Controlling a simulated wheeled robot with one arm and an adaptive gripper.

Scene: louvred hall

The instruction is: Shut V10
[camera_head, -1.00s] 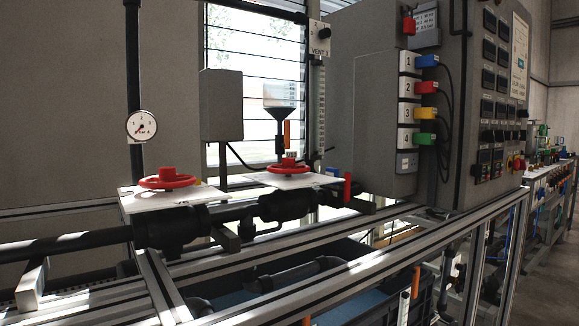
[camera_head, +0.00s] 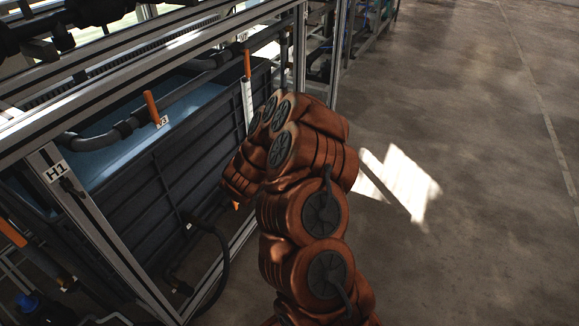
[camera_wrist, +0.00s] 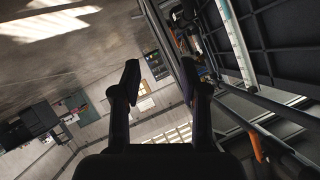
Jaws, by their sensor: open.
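No label that I can read as V10 shows in either view. Orange lever handles show in the head view: one upright handle (camera_head: 152,108) beside a small tag on the tank pipe, one handle (camera_head: 247,63) further back, and one handle (camera_head: 12,232) at the lower left. The wrist view shows an orange handle (camera_wrist: 256,146) on a dark pipe at the lower right. My gripper (camera_wrist: 160,80) is open and empty, its two dark fingers apart. In the head view my copper-coloured arm reaches toward the frame and hides the gripper.
A dark ribbed tank (camera_head: 150,180) stands inside the aluminium frame. A post (camera_head: 95,235) carries an H1 tag (camera_head: 57,170). A black hose (camera_head: 218,255) loops low by the frame. The concrete floor (camera_head: 460,150) to the right is clear.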

